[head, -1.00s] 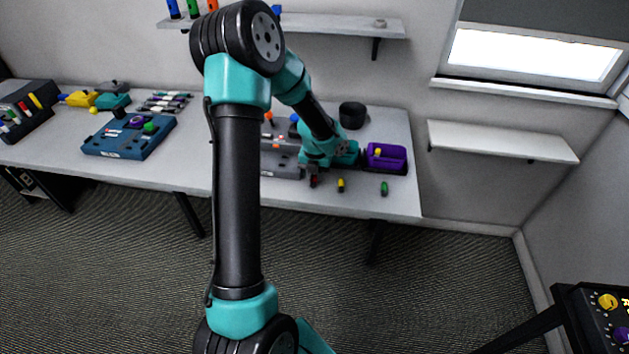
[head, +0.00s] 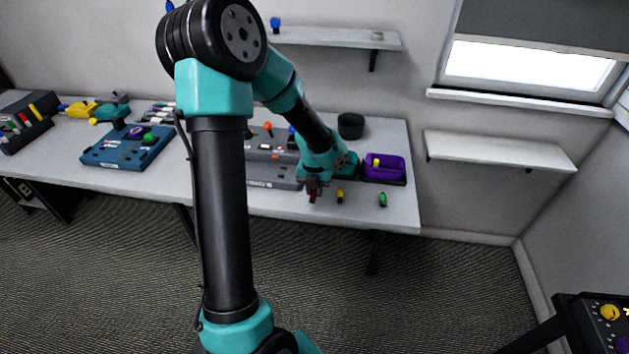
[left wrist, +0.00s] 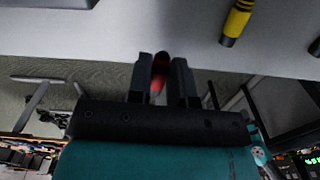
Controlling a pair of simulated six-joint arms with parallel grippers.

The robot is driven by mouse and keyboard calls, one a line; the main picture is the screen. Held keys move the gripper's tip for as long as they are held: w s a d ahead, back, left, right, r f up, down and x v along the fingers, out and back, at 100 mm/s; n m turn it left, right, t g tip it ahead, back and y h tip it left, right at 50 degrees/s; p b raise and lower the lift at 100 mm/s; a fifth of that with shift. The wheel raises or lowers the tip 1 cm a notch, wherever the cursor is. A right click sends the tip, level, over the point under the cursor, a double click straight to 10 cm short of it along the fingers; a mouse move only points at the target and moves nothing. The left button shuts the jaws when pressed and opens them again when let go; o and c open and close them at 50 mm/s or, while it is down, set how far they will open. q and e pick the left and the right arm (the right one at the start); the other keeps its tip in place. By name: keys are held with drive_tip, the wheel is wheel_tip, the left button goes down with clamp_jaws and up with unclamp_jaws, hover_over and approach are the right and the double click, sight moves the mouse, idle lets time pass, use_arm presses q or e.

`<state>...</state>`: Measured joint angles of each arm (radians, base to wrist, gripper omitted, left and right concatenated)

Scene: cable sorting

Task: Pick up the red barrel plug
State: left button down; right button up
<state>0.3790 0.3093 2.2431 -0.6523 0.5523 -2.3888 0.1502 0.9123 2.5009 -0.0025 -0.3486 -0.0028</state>
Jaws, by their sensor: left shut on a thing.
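The red barrel plug (left wrist: 160,68) is between the two dark fingers of my left gripper (left wrist: 163,80) in the left wrist view, and the fingers are shut on it. In the head view my left gripper (head: 313,188) is at the front edge of the table, and the red plug (head: 312,197) shows just below it, partly hidden by the fingers. I cannot tell whether the plug still touches the table. My right gripper is not in view.
A yellow plug (head: 340,196) and a green plug (head: 383,200) are to the right on the table (head: 400,219). A purple tray (head: 399,174) holds a yellow piece. A grey panel (head: 262,172) is left of the gripper. A black round container (head: 351,127) stands behind.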

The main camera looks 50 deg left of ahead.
use_arm(q)
drive_tip(key=s+d+r, duration=0.1)
drive_tip(key=s+d, duration=0.6)
drive_tip(key=shift+d, duration=0.4)
drive_tip(key=shift+w, duration=0.1)
